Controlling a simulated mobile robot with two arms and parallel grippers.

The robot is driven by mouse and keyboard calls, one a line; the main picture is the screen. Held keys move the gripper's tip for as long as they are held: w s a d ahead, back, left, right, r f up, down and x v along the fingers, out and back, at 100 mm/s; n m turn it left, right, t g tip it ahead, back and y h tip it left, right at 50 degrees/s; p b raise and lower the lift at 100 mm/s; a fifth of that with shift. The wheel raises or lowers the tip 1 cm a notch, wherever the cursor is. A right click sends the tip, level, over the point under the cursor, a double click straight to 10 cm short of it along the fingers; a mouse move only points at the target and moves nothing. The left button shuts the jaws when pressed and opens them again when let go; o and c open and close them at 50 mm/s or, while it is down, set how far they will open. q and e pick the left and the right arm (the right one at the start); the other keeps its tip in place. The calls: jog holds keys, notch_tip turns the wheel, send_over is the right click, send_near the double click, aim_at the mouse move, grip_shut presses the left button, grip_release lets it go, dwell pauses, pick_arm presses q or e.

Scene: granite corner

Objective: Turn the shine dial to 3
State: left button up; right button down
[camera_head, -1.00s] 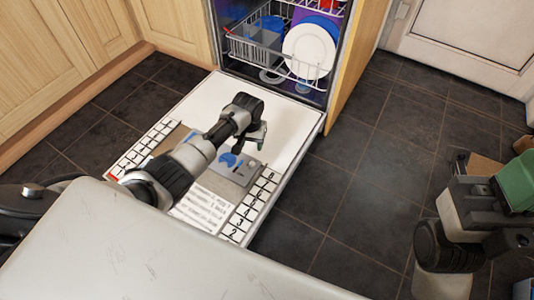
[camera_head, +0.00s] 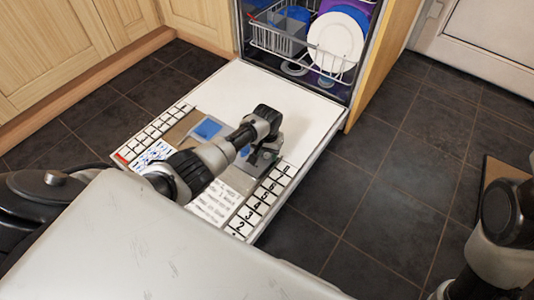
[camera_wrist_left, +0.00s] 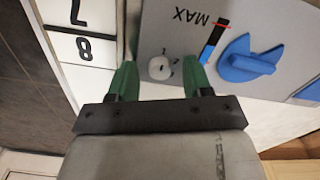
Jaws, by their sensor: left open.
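A small round pale dial (camera_wrist_left: 160,67) with a tiny mark sits on a grey panel (camera_wrist_left: 178,22) set in the open dishwasher door (camera_head: 225,82). I take it for the shine dial; its setting is too small to read. My left gripper (camera_wrist_left: 162,82) is open, with one green finger on each side of the dial; I cannot tell whether they touch it. In the head view my left gripper (camera_head: 258,160) is low over the door and hides the dial. A larger blue knob (camera_wrist_left: 247,60) is beside it, near the word MAX and a red line.
Numbered white tiles (camera_head: 262,200) run along the door's right edge. A blue part (camera_head: 207,128) shows on the panel. The rack holds a white plate (camera_head: 336,40). The dark tiled floor (camera_head: 390,190) right of the door is clear; my right arm is at the lower right.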

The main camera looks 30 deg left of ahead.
pick_arm(q)
jog(key=c, duration=0.9)
